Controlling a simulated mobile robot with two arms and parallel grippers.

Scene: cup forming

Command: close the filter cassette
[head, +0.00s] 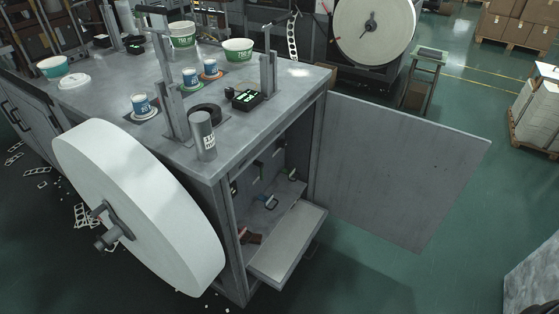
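A flat grey drawer-like unit (290,243), which looks like the filter cassette, juts out low from the open side of the grey machine cabinet (214,205). Its top is a plain pale plate and its front edge sticks out past the cabinet frame. The large grey cabinet door (400,165) stands wide open to the right of the opening. Small handles or levers, one bluish (271,201) and one reddish brown (250,237), show inside the cabinet. Neither of my grippers is in view.
A big white paper roll (135,205) sits on the cabinet's left face. Paper cups, a black display (246,99) and a grey canister (202,135) stand on top. Green floor right of the door is clear. Boxes and a stacked pallet stand farther right.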

